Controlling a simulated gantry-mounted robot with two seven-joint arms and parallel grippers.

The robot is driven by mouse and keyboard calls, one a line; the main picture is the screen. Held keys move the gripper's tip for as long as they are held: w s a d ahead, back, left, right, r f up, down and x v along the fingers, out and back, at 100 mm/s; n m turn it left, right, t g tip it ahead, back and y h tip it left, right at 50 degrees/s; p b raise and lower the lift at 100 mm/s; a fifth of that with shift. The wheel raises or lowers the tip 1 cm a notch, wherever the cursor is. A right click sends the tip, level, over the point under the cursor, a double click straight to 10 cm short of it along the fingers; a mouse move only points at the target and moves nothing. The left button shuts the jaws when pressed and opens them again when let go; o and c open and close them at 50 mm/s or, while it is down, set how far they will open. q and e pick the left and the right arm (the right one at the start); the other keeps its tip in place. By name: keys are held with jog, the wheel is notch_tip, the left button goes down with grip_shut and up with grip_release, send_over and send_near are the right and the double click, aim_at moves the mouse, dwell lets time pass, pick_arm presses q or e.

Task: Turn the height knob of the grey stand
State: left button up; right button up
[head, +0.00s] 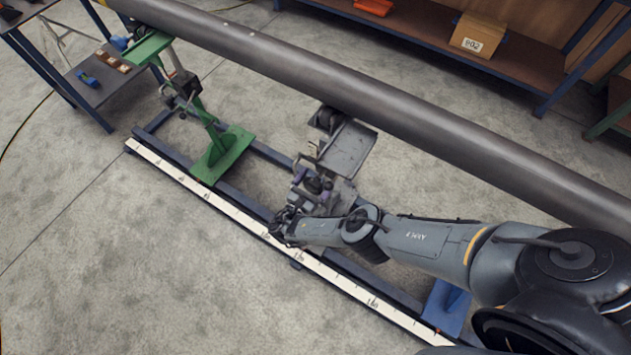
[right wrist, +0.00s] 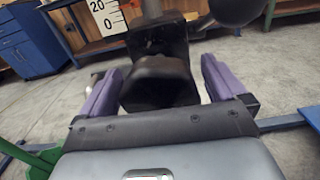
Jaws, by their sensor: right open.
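The grey stand (head: 347,150) is under the long pipe (head: 400,106) near the middle of the head view, with a roller and a flat plate at its top. Its black knob (right wrist: 158,84) shows large in the right wrist view. My right gripper (head: 312,183) is at the near side of the stand. In the right wrist view its two purple fingers (right wrist: 160,80) are open, one on each side of the knob, with visible gaps. The knob is mostly hidden by the gripper in the head view. My left gripper is not in view.
A green stand (head: 222,152) supports the pipe farther left. A rail frame with a white scale strip (head: 225,207) runs along the floor. A blue stand foot (head: 447,305) is at the lower right. A shelf with a box (head: 478,35) stands behind. The front left floor is clear.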

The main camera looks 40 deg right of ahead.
jog(key=c, duration=1)
jog(key=shift+m, duration=0.3)
jog(key=m, duration=1)
jog(key=shift+m, duration=0.3)
jog(key=m, duration=0.5)
jog(key=shift+s, duration=0.1)
jog(key=m+b, duration=0.1)
jog(key=m, duration=0.3)
jog(key=shift+f+m, duration=0.1)
jog(key=shift+m, duration=0.7)
